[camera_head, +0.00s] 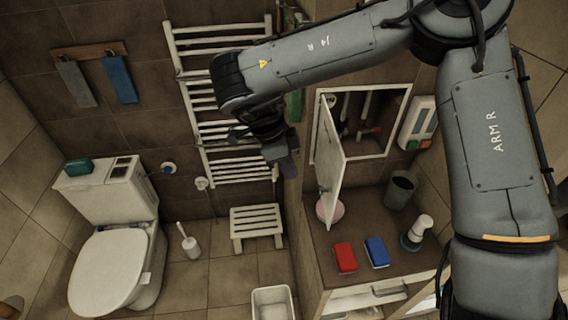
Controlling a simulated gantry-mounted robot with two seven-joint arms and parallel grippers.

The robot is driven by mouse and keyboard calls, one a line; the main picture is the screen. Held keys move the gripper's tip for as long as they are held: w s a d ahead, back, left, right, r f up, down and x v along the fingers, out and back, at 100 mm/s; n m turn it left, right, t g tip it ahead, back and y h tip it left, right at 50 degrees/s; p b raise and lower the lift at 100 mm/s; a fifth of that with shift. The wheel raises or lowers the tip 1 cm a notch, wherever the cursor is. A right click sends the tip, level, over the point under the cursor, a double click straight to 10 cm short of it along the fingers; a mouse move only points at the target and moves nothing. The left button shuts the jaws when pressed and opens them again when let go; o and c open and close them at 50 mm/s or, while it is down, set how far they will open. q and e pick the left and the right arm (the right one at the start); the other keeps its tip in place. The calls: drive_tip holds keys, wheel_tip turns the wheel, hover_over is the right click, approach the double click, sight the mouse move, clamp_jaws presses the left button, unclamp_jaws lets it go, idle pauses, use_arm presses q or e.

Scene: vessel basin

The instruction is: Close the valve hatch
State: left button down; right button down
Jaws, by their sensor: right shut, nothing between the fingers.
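The valve hatch door (330,155) is white and stands open, swung out to the left from its white frame (397,108) in the wall. My right arm comes in from the right and reaches across above the hatch. My right gripper (287,168) is shut and empty, to the left of the open door and apart from it in the picture. How far it is from the door in depth I cannot tell. My left gripper is not in view.
Below the hatch, a counter (400,222) holds a red box (345,257), a blue box (377,252), a dark cup (399,190) and a soap bottle (416,232). A towel rack (195,95) is behind my gripper. A stool (256,222) and toilet (110,265) stand left.

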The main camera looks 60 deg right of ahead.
drive_tip(key=s+d+f+p, duration=0.1)
drive_tip(key=s+d+f, duration=0.2)
drive_tip(key=s+f, duration=0.1)
drive_tip(key=shift+s+f, duration=0.2)
drive_tip(key=shift+f, duration=0.1)
drive_tip(key=shift+d, duration=0.1)
